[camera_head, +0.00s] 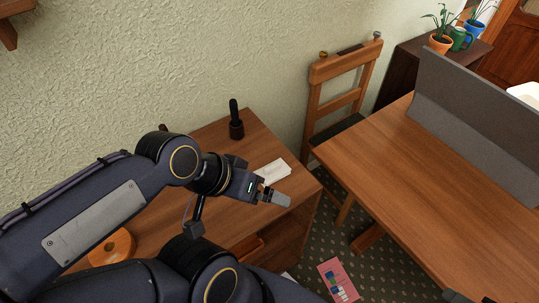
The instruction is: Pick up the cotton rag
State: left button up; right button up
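A white, flat, folded-looking thing (272,171), which may be the cotton rag, lies on the small wooden table near its right end. My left gripper (277,197) is over that table's right end, just in front of the white thing in the picture. Its grey fingers point right. They overlap from this angle, so I cannot tell how far apart they are. I see nothing clearly held in them. My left wrist hides part of the table beside the white thing.
The small wooden table (205,140) stands against the wall, with a dark bottle-like object (236,121) and an orange ring-shaped object (111,247) on it. A wooden chair (338,85) and a large desk (430,190) with a grey divider (470,122) are right. A pink booklet (338,280) lies on the carpet.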

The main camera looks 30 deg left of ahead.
aim_at(278, 170)
jog(key=u, duration=1.1)
jog(key=i+l+z, duration=0.25)
jog(key=l+z, duration=0.25)
jog(key=i+l, duration=0.05)
jog(key=l, duration=0.05)
